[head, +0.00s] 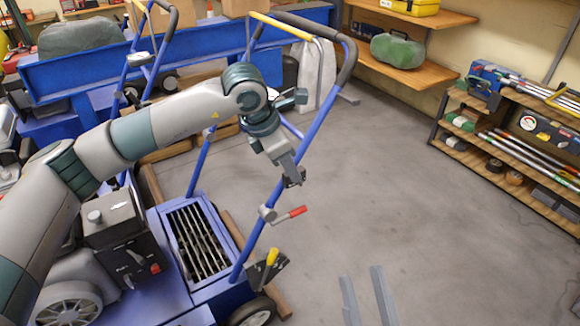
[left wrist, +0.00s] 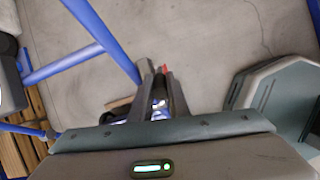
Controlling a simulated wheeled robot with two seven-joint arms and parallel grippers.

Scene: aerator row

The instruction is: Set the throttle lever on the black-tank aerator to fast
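The black-tank aerator, with its black tank (head: 112,222), stands at lower left in the head view. A red-gripped lever (head: 290,214) is clamped on its blue handle tube and points right. A yellow-gripped lever (head: 271,257) stands lower, by the wheel. I cannot tell which one is the throttle, and no speed marks are readable. My left gripper (head: 293,180) points down above the red-gripped lever, apart from it. In the left wrist view its fingers (left wrist: 158,75) are apart, with a bit of red (left wrist: 165,69) beyond them. My right gripper (head: 365,295) is open and empty at the bottom.
Another blue-framed machine (head: 150,65) stands behind at upper left, beside a blue beam (head: 80,75). Shelves (head: 510,150) with tools stand on the right, and a wall shelf (head: 425,70) at the top. The grey floor (head: 370,190) between is clear.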

